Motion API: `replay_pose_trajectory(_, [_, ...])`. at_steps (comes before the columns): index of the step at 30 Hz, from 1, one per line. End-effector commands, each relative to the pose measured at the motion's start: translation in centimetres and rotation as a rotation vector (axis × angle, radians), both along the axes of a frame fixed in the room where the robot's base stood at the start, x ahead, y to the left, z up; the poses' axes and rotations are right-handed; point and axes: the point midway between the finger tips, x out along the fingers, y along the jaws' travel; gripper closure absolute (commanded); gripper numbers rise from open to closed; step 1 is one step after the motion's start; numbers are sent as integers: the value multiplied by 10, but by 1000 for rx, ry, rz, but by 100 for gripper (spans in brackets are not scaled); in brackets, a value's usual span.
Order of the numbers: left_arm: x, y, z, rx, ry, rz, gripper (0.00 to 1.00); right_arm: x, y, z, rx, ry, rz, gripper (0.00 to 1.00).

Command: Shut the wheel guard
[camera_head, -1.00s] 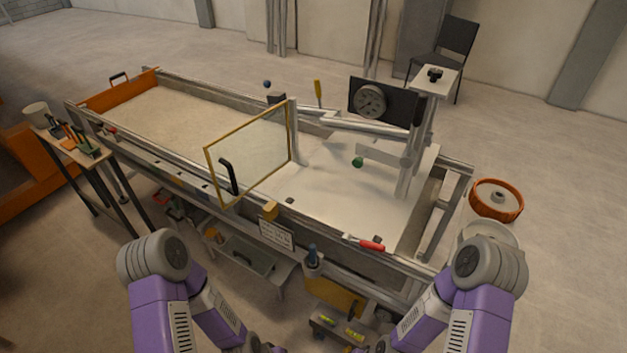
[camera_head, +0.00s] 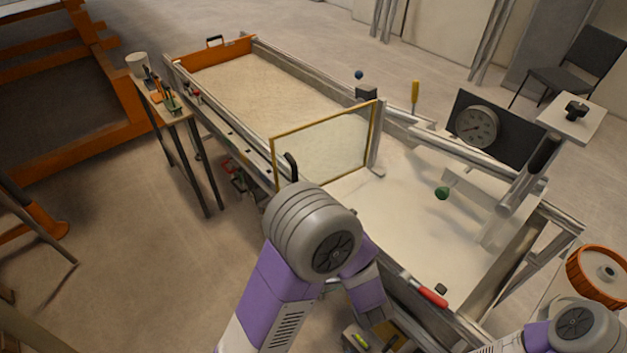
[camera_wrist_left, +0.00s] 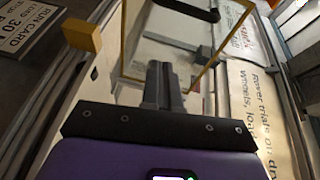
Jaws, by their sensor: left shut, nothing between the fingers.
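The wheel guard is a clear panel in a yellow frame (camera_head: 325,143), standing upright across the sandbed. Its black handle (camera_head: 291,167) is on the near side, partly hidden by my left arm. In the left wrist view the frame (camera_wrist_left: 135,77) and dark handle (camera_wrist_left: 188,11) lie beyond my left gripper (camera_wrist_left: 166,68). That gripper is shut and empty, its fingertips in front of the panel in the picture; I cannot tell whether they touch. The head view hides this gripper behind my arm. My right gripper is out of view; only part of its arm shows at lower right.
A yellow block (camera_wrist_left: 82,38) sits left of my left gripper in the wrist view, near a run card (camera_wrist_left: 28,28). A red-handled tool (camera_head: 428,296) lies on the near rail.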

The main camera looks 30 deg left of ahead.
Motion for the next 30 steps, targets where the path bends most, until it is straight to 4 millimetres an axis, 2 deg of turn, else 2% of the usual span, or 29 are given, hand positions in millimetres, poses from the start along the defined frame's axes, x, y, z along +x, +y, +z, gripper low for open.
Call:
replay_pose_trajectory(3, [-8, 0, 17, 86, 9, 41, 100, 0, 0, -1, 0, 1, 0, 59])
replay_pose_trajectory(8, [-2, 11, 21, 109, 14, 60, 100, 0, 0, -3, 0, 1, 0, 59])
replay_pose_trajectory(21, [57, 78, 18, 106, 14, 58, 100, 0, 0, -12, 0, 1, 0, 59])
replay_pose_trajectory(24, [56, 94, 18, 106, 15, 59, 100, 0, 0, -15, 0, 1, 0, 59])
replay_pose_trajectory(30, [55, 112, 18, 106, 16, 55, 100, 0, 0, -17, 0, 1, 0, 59])
